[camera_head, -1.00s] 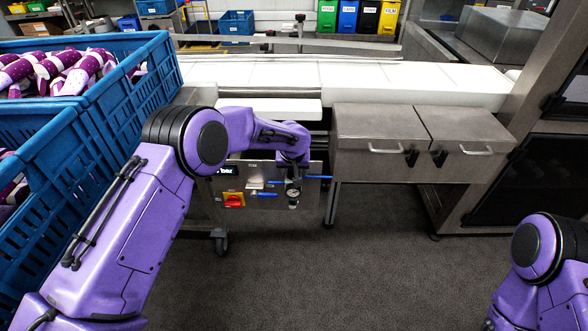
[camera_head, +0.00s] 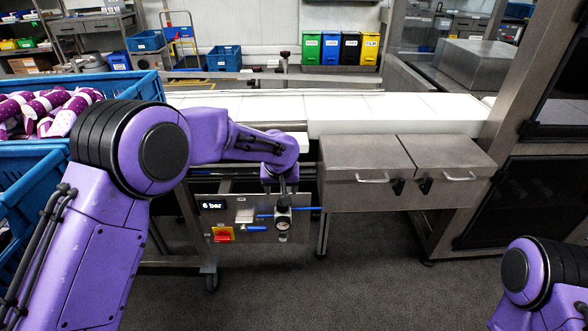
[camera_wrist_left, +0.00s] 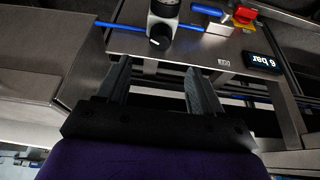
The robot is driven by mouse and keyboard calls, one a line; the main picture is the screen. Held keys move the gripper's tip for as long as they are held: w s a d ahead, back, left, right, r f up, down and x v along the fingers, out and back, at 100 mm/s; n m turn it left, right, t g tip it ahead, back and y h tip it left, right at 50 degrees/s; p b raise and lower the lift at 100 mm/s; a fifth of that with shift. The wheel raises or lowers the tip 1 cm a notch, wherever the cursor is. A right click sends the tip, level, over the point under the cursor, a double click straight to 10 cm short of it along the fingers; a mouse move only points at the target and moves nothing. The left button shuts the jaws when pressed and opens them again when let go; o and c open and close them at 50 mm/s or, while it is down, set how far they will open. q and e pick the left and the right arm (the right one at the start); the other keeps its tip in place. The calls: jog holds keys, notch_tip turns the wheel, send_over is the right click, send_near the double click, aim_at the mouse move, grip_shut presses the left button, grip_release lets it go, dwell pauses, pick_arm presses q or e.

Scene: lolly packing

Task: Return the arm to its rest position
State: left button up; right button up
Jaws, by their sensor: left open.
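My left arm (camera_head: 160,150) is purple with black joints. It comes in from the left and bends over at the elbow, with its forearm reaching right in front of the white conveyor. The control panel with the gauge lies beyond the fingertips. My right arm (camera_head: 545,275) shows only in part at the lower right, and its gripper is out of view.
A blue crate (camera_head: 30,190) with purple-and-white lollies (camera_head: 45,110) stands at the left, close to my left arm. The control panel (camera_head: 262,234) and a steel box with two lids (camera_head: 405,180) are ahead. Grey floor (camera_head: 330,295) is clear between my arms.

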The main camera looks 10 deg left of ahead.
pick_arm(q)
jog(key=s+d+f+t+h, duration=0.2)
jog(key=d+f+t+h, duration=0.15)
jog(key=f, duration=0.25)
jog(key=s+a+f+n+y+p, duration=0.2)
jog(key=s+a+f, duration=0.4)
jog(key=s+f, duration=0.4)
jog(key=s+a+f+g+y+p, duration=0.1)
jog(key=s+a, duration=0.2)
jog(key=s, duration=0.7)
jog(key=s+a+f+n+g+y+p, duration=0.1)
jog(key=s+a+g, duration=0.1)
jog(key=s, duration=0.9)
jog(key=s+a+f+g+y+p, duration=0.1)
jog(key=s+a+f, duration=0.1)
jog(key=s, duration=0.8)
jog(key=shift+s+a+n+y, duration=0.15)
jog(key=shift+a+n+y, duration=0.25)
jog(key=shift+a, duration=0.4)
jog(key=shift+g, duration=0.25)
